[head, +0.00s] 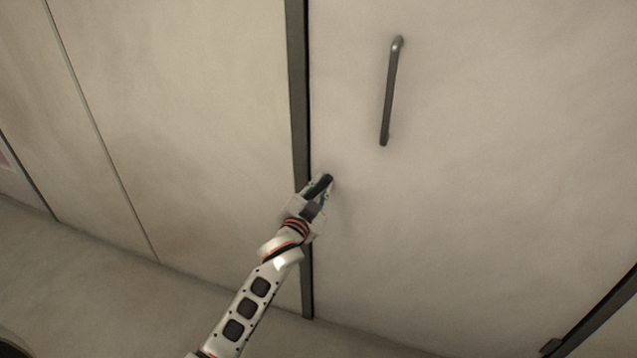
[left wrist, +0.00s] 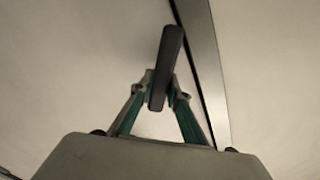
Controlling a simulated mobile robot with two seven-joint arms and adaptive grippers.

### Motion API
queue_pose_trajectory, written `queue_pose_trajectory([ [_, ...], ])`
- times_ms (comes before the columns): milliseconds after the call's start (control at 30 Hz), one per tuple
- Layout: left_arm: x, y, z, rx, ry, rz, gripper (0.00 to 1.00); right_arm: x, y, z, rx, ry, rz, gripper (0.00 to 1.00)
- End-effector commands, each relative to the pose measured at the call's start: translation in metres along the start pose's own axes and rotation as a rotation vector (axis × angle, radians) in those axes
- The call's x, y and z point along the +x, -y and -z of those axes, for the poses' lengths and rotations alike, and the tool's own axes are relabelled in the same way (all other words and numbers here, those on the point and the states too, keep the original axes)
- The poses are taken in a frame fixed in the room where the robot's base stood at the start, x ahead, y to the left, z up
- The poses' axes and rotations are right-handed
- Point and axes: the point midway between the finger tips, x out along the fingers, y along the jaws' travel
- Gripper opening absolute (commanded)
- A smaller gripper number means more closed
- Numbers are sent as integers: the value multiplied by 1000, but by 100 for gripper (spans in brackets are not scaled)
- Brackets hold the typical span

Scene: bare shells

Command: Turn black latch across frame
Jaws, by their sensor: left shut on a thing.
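The black latch (left wrist: 167,60) is a short dark bar on the pale door, close beside the dark frame strip (left wrist: 205,60). In the left wrist view it stands nearly upright, tilted a little, and does not lie across the strip. My left gripper (left wrist: 161,92) is shut on the latch, one teal-lined finger on each side. In the head view the latch (head: 321,184) sticks out past my left gripper (head: 315,195), just right of the frame strip (head: 298,90); its lower part is hidden by the gripper. My right gripper is not in view.
A dark bar handle (head: 390,95) is fixed on the door (head: 480,180), above and right of the latch. A pale wall panel (head: 190,120) lies left of the frame strip. Bare floor (head: 120,290) shows at lower left. Another dark strip (head: 600,315) is at lower right.

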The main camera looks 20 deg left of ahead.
Motion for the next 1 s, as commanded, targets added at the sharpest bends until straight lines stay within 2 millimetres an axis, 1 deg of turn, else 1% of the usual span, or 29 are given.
queue_pose_trajectory([
  [33, 0, 1, 3, 46, -2, 1, 0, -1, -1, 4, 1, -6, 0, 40],
  [200, 0, -3, 2, 207, -2, 0, 0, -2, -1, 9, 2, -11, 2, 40],
  [600, 0, -10, -3, 584, -1, 0, 0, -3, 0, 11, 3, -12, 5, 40],
  [800, 0, -13, -4, 746, -2, -1, 0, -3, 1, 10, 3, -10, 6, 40],
  [1000, 0, -14, -6, 867, -1, 0, 0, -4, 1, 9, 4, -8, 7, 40],
])
